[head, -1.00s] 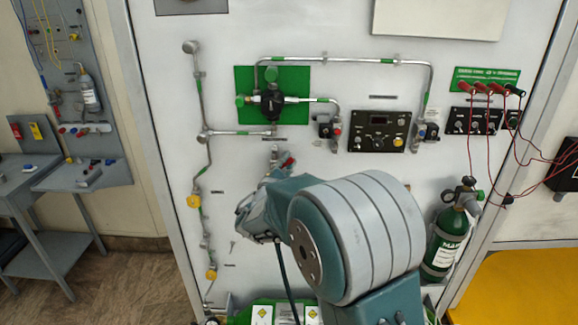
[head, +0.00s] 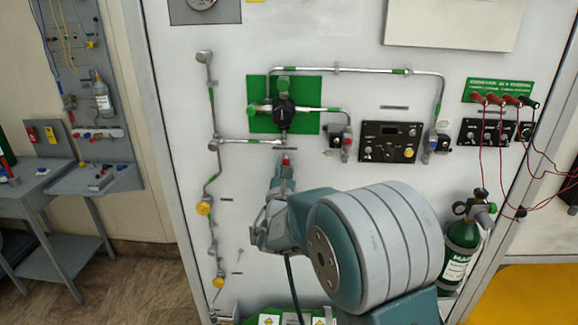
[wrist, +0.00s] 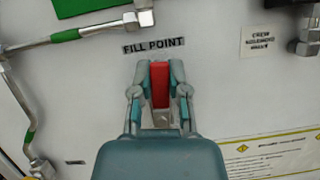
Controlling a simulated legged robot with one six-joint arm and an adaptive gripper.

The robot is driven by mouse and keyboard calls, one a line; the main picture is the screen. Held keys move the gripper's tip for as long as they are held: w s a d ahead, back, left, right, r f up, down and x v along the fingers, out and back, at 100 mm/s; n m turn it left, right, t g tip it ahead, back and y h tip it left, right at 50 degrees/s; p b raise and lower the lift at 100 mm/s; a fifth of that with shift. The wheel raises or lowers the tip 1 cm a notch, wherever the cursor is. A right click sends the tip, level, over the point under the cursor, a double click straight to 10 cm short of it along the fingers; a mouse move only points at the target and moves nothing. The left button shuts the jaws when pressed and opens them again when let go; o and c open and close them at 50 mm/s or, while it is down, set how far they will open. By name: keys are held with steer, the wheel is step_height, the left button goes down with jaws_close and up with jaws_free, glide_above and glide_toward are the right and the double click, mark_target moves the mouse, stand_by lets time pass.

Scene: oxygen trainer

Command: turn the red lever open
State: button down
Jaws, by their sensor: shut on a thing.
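The red lever (wrist: 160,84) is upright between the two fingers of my gripper (wrist: 161,72) in the wrist view, just below the "FILL POINT" label (wrist: 154,46). The fingers are closed against its two sides. Its lower end meets a pale metal part (wrist: 161,118); the rest of its base is hidden by my gripper. In the head view, the lever's red tip (head: 286,159) shows just above my gripper (head: 284,172), below the green plate (head: 310,119) with the black regulator (head: 284,114).
Metal pipes (head: 370,71) with green bands run above and left of my gripper. A yellow knob (head: 204,208) sits on the left pipe. A control box (head: 390,142) is to the right. A green cylinder (head: 462,245) with red cables nearby stands at lower right.

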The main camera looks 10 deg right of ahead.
steer(key=shift+a+f+n+y, duration=0.15)
steer(key=shift+n+y, duration=0.25)
steer(key=shift+n, duration=0.5)
steer(key=shift+a, duration=0.1)
steer(key=c, duration=0.6)
jaws_free()
steer(key=shift+w+a, duration=0.1)
steer(key=v, duration=1.2)
steer(key=shift+w+f, duration=0.1)
